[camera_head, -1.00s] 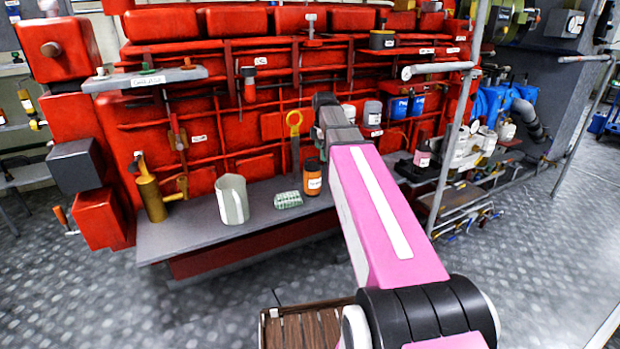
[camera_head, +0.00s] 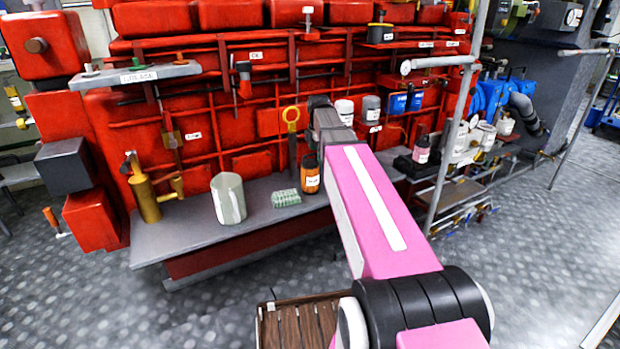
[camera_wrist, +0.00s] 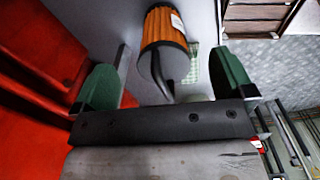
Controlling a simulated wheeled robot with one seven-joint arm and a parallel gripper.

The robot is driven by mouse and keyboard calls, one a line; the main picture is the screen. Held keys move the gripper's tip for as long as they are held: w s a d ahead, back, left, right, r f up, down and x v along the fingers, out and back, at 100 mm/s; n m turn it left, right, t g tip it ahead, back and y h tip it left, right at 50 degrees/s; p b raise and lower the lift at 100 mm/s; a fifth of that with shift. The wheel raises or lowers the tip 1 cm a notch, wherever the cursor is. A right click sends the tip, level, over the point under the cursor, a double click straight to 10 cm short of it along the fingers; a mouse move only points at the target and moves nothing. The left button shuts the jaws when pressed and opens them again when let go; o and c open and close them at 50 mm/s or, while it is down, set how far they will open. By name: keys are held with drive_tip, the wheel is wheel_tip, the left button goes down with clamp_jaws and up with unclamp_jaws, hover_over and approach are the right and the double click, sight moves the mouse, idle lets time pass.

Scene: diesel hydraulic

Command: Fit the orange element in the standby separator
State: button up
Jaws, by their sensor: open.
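The orange element (camera_head: 311,181) is an orange cylinder with a dark top and a white label, standing on the grey bench, close beside the end of my arm. In the wrist view the orange element (camera_wrist: 170,27) shows beyond the gap between my fingers, its dark end and a dark stem towards the gripper. My gripper (camera_wrist: 166,72) is open, with a green-padded finger on each side and no visible contact. In the head view the fingers are hard to make out behind my pink arm. I cannot tell which unit is the standby separator.
The grey bench (camera_head: 190,228) also carries a pale jug (camera_head: 229,198), a green-white cloth (camera_head: 286,199) and a brass oil can (camera_head: 145,197). A yellow ring-handled tool (camera_head: 291,125) stands upright behind. Red pipework (camera_head: 220,130) closes off the back. A grey post (camera_head: 450,150) stands right.

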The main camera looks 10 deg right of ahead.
sight(310, 173)
drive_tip(key=shift+a+f, duration=0.2)
drive_tip(key=shift+f, duration=2.15)
drive_tip(key=c, duration=1.4)
drive_tip(key=shift+r, duration=0.1)
drive_tip(key=shift+c, duration=0.2)
